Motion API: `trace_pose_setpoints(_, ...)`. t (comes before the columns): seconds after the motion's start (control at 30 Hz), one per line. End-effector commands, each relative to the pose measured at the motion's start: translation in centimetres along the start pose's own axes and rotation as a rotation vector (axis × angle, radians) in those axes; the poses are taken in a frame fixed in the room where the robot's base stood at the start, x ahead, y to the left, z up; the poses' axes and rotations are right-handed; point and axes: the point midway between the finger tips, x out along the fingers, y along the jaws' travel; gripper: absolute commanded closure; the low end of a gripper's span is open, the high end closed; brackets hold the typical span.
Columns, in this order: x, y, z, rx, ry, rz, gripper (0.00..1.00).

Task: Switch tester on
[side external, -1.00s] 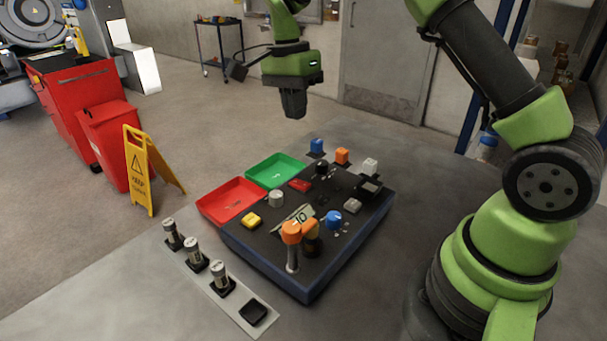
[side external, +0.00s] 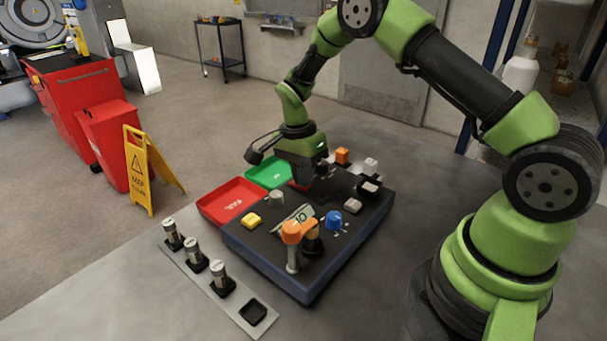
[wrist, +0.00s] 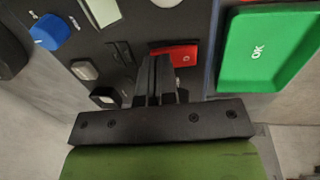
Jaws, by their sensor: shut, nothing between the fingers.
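The tester is a dark box (side external: 262,250) with blue sides on the bench. Its red rocker switch (wrist: 180,54) lies on the panel near the green tray, with a pale ring mark at its right end in the wrist view. In the side view the switch (side external: 296,186) is mostly hidden under my gripper (side external: 306,184). My gripper is shut and empty, pointing down at the panel. In the wrist view its fingertips (wrist: 155,62) are beside the left end of the switch and cover part of it. I cannot tell whether they touch it.
The panel also carries a yellow button (side external: 251,220), blue knob (side external: 333,219), orange-topped lever (side external: 291,232) and display (side external: 300,213). Red (side external: 232,201) and green (side external: 270,174) trays stand behind it. Several cylinders (side external: 219,277) stand in a strip at the left front.

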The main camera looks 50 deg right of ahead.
Motion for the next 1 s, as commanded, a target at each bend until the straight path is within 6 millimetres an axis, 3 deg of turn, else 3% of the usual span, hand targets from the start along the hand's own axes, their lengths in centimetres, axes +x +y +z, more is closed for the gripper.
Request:
trace_pose_setpoints(0.33, 0.2, 0.0, 0.0, 0.000, 0.000, 0.000, 1.00)
trace_pose_setpoints(0.57, 1.7, 0.8, 0.0, -0.002, 0.000, 0.006, 1.00)
trace_pose_setpoints(1.0, 1.5, 0.2, -0.1, -0.004, 0.002, 0.005, 1.00)
